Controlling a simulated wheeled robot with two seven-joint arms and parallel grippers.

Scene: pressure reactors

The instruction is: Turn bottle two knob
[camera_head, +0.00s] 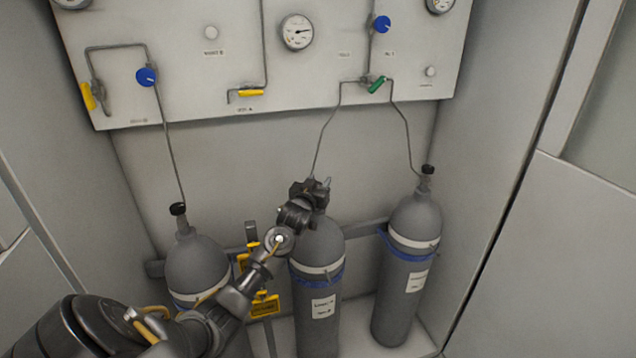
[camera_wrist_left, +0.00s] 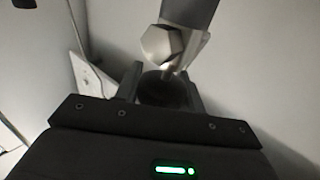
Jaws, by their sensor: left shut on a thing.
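Three grey gas bottles stand in a row in the head view. The middle bottle (camera_head: 318,270) has a white band, a blue strap and a label; its top is partly hidden by my left gripper. My left gripper (camera_head: 318,188) is at the top of this middle bottle. In the left wrist view, its fingers (camera_wrist_left: 167,85) are shut on a dark round knob (camera_wrist_left: 165,91), below a metal valve body with a hex nut (camera_wrist_left: 160,44). My right gripper is in neither view.
The left bottle (camera_head: 196,262) and right bottle (camera_head: 408,250) stand on either side, with dark knobs on top. A panel (camera_head: 200,70) with gauges, blue knobs and valve handles hangs above. Thin pipes (camera_head: 328,130) run down to the bottles.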

